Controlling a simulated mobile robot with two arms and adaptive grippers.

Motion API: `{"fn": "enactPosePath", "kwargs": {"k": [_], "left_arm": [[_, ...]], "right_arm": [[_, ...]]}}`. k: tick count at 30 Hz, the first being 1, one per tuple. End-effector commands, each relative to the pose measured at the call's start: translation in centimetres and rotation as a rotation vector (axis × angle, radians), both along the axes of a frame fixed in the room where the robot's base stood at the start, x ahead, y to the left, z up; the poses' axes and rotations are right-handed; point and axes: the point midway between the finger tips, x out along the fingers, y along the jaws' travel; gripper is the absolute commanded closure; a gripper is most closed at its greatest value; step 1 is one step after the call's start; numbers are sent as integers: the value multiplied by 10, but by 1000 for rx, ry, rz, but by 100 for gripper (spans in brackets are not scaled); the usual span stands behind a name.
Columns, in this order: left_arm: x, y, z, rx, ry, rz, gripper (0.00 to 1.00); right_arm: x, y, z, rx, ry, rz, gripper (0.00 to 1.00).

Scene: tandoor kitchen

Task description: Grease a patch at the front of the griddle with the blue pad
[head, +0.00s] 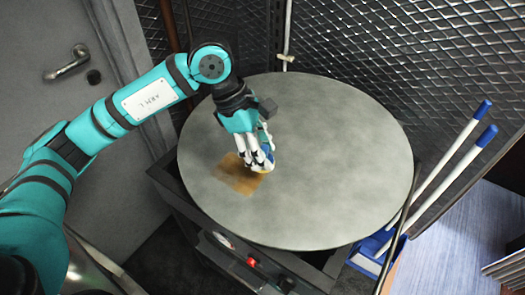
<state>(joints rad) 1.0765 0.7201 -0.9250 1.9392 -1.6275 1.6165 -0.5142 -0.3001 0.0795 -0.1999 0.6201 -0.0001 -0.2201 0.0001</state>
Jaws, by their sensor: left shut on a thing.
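The round grey griddle (340,150) fills the middle of the head view. My left gripper (264,166) is over its left front part, pointing down, and is shut on the blue pad (269,158). Only a small bit of the pad shows between and beside the white fingers, low at the griddle surface. Whether it presses on the surface is hard to tell. A brown, shiny greased patch (236,177) lies on the griddle just left of and below the gripper. My right gripper is not in view.
A dark stand frame with a red knob (251,262) is below the griddle's front edge. Two white sticks with blue ends (452,172) lean at the right by a blue box. Mesh walls (370,45) close off the back. A grey door (50,110) is at the left.

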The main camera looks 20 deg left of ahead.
Motion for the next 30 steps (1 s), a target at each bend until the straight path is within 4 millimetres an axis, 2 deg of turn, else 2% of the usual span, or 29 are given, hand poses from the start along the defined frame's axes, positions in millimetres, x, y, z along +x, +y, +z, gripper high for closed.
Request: {"fn": "enactPosePath", "kwargs": {"k": [5, 15, 30], "left_arm": [[0, 0, 2, -1, -1, 0, 90], [0, 0, 29, -1, -1, 0, 90], [0, 0, 30, -1, 0, 1, 90]], "right_arm": [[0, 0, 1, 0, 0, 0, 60], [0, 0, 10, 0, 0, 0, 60], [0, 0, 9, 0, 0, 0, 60]]}}
